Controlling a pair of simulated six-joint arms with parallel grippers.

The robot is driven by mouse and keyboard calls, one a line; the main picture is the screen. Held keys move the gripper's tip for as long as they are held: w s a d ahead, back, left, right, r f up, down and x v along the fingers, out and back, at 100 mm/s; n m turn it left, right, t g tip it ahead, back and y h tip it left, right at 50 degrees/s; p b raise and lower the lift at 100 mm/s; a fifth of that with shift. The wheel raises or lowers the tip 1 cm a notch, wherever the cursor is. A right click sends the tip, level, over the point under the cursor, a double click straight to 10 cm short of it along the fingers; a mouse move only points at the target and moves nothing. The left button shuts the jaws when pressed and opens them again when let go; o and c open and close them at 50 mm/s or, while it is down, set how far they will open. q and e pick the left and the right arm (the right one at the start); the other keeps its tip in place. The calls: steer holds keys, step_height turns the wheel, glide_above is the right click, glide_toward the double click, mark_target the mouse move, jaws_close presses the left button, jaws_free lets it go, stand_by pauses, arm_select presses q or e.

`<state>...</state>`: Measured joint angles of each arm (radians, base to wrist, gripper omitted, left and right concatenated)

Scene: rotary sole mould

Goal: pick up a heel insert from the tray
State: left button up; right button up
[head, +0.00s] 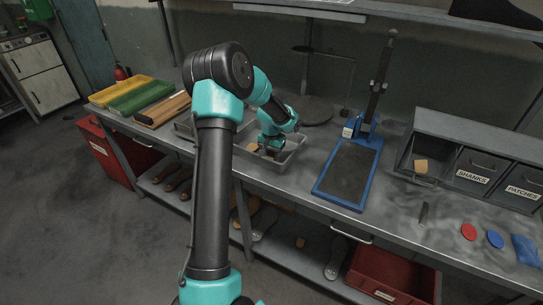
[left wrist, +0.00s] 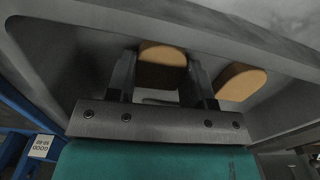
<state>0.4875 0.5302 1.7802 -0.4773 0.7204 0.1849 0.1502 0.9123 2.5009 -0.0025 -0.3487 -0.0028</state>
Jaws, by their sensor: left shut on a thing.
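My left gripper (head: 268,150) reaches down into a grey metal tray (head: 297,153) on the bench. In the left wrist view, its two fingers (left wrist: 162,62) stand on either side of a tan heel insert (left wrist: 163,54), and the gripper is shut on it. The held insert is still within the tray walls (left wrist: 60,60); whether it touches the tray floor cannot be told. A second tan heel insert (left wrist: 241,84) lies in the tray to the right of the fingers. In the head view a tan piece (head: 251,147) shows in the tray, left of the gripper. My right gripper is out of view.
A blue-framed stand (head: 347,172) with an upright post is right of the tray. A grey bin unit (head: 470,150) has an open compartment with a tan block (head: 420,166). Red and blue ovals (head: 469,231) lie at the front right. Yellow and green trays (head: 140,97) are left.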

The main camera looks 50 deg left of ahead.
mark_target(272, 155)
arm_select(q)
step_height(272, 155, up, 10)
stand_by(0.5)
stand_by(0.4)
